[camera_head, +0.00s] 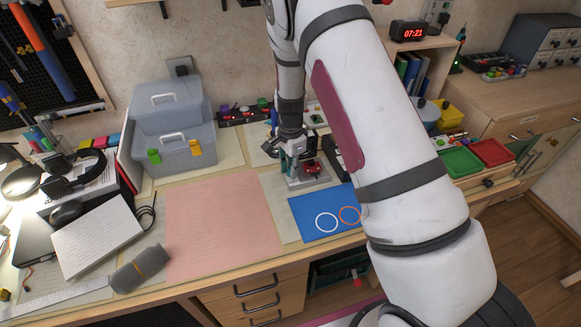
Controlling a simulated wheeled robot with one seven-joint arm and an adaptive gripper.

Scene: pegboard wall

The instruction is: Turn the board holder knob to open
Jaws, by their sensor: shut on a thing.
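The board holder (306,183) is a small grey metal fixture with a red piece (311,168) on it, standing on the table just behind the blue mat. My gripper (289,160) points down at the left end of the holder, with its fingers closed at it. The knob is not seen apart from the fingers; it is hidden by them, and its turned position cannot be told. My arm hangs in front and covers the area to the right of the holder.
A blue mat (304,224) with a white and an orange ring lies in front of the holder. A pink sheet (215,232) covers the table to the left. Grey toolboxes (172,128) stand at the back left. Green (461,163) and red (492,152) trays lie at the right.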

